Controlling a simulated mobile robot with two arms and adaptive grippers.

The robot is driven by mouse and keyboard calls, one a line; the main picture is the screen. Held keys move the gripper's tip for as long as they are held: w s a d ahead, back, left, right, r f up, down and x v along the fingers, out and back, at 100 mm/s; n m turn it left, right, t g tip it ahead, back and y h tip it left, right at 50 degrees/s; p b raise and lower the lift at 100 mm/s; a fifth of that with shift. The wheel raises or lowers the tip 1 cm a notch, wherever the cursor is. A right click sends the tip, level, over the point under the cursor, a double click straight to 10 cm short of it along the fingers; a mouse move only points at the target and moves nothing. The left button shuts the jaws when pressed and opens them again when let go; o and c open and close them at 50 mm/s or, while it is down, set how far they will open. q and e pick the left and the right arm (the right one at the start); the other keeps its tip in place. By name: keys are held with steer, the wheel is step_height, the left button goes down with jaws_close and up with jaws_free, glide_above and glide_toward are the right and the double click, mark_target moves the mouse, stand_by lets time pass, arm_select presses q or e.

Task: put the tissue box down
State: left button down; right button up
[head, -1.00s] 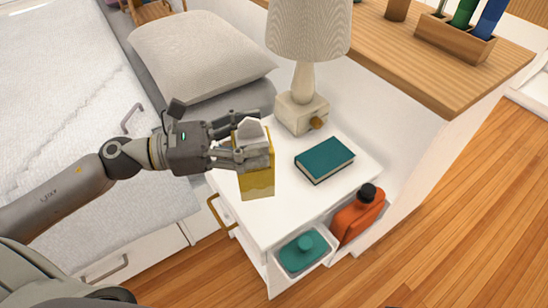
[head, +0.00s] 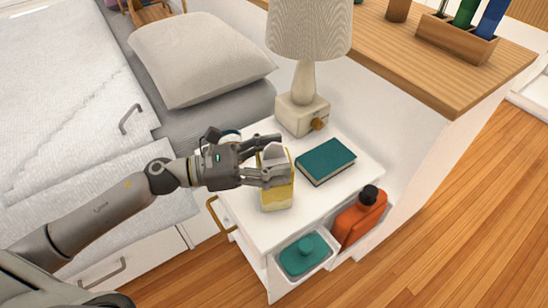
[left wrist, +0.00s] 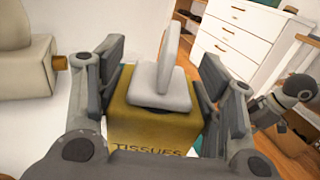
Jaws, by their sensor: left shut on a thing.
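The yellow tissue box (head: 277,190) with a white tissue on top is upright in my left gripper (head: 270,162), over the white top of the nightstand (head: 315,207). I cannot tell whether its base touches the surface. In the left wrist view the tissue box (left wrist: 152,128) shows its "TISSUES" lettering, and the fingers of my left gripper (left wrist: 160,95) are on both sides of it.
A teal book (head: 325,161) lies right of the box. A lamp (head: 302,112) stands behind it. An orange bottle (head: 359,216) and a teal-lidded container (head: 305,253) sit in the nightstand's lower front. A bed with a pillow (head: 200,60) is at left.

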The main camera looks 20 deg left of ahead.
steer(key=shift+r, duration=0.1)
arm_select(q)
steer(key=shift+f, duration=0.1)
steer(key=shift+c, duration=1.9)
jaws_free()
arm_select(e)
steer(key=shift+r, duration=0.3)
